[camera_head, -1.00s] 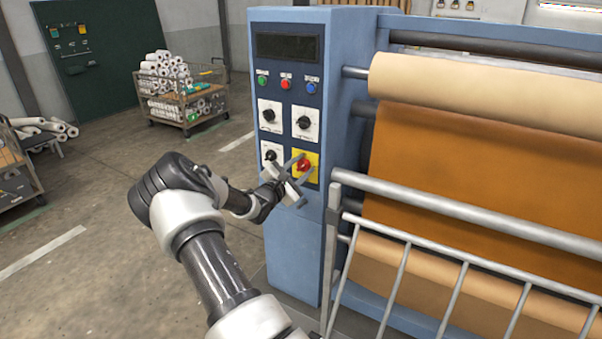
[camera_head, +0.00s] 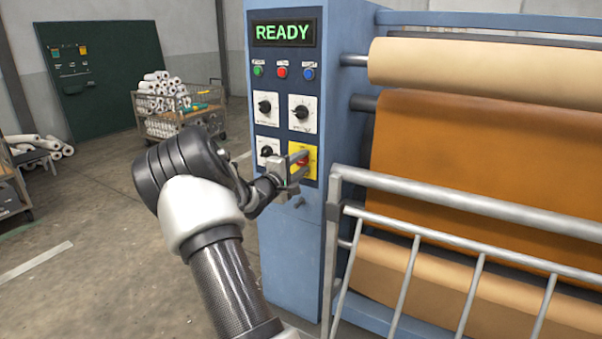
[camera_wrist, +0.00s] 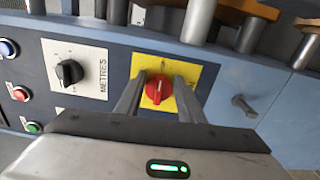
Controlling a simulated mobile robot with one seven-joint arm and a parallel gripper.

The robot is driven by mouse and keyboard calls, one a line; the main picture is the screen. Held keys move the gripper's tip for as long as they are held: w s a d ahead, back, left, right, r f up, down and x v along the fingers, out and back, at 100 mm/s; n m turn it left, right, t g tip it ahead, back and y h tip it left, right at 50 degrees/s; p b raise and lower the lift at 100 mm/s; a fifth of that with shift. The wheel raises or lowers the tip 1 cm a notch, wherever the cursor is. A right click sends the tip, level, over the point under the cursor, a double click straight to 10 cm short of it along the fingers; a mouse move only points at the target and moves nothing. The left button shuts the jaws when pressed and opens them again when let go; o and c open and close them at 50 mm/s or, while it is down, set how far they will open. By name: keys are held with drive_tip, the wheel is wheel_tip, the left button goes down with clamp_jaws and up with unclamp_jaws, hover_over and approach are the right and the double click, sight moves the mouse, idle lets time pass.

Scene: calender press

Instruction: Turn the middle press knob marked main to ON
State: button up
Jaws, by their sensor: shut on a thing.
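The red main knob (camera_wrist: 158,88) sits on a yellow plate (camera_wrist: 200,72) on the press's blue control panel. The plate also shows in the head view (camera_head: 312,152), at the lower right of the panel's dials. My gripper (camera_wrist: 158,90) is at the knob, with one finger on each side of it, shut on it. The panel's display (camera_head: 283,33) is lit and reads READY in green.
Black dials on white plates (camera_head: 303,113) lie close around the yellow plate. Green, red and blue buttons (camera_head: 282,72) sit above. A metal guard rail (camera_head: 450,190) stands right of the panel, before the rollers. The floor at left (camera_head: 110,215) is open.

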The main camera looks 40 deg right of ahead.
drive_tip(key=shift+m+b, duration=0.3)
drive_tip(key=shift+m, duration=0.1)
drive_tip(key=o, duration=1)
drive_tip(key=p+v, duration=0.2)
drive_tip(key=v, duration=1.5)
drive_tip(key=shift+a, duration=0.25)
